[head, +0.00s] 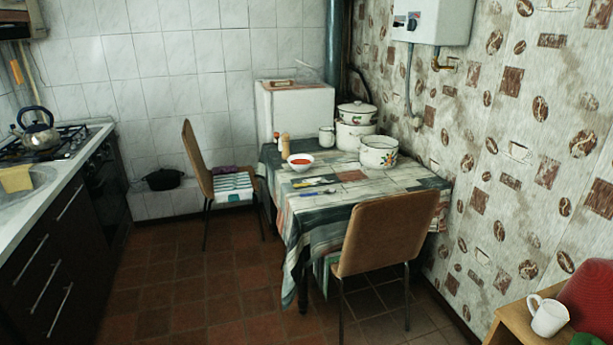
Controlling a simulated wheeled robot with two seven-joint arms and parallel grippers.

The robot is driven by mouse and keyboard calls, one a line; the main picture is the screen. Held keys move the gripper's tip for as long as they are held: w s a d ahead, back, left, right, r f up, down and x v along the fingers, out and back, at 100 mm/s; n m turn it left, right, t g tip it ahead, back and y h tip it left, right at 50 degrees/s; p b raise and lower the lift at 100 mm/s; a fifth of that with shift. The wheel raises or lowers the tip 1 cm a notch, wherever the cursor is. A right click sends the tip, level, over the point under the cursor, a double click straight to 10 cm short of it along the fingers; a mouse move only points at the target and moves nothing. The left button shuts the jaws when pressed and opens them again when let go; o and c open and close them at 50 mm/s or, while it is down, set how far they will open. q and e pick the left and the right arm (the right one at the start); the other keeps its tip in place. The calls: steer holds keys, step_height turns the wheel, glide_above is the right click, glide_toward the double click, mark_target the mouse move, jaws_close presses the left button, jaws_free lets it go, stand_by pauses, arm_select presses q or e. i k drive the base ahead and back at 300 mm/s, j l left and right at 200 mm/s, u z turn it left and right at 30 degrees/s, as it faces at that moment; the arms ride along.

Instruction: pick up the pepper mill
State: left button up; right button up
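A slim, tan wooden cylinder that looks like the pepper mill (285,146) stands upright at the back left of the cloth-covered table (345,185). A smaller, darker item (276,138) stands just left of it; it is too small to identify. A white bowl with red contents (300,162) stands close in front of the mill and may hide its base. Neither of my grippers is in view.
Enamel pots (379,152) stand at the table's back right, with a white mug (326,136) beside them. One chair (388,238) stands at the front and another (199,160) at the left. The tiled floor (200,285) between counter (75,185) and table is open.

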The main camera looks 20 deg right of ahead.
mark_target(285, 155)
steer(key=i+j+u, duration=0.1)
steer(key=i+u, duration=0.35)
steer(key=i, duration=1.25)
steer(key=i+z, duration=0.15)
steer(key=i, duration=0.3)
steer(key=i+j+z, duration=0.15)
steer(key=i, duration=0.3)
steer(key=i+j+z, duration=0.15)
steer(key=i, duration=0.3)
steer(key=i+j+z, duration=0.2)
steer(key=i, duration=0.2)
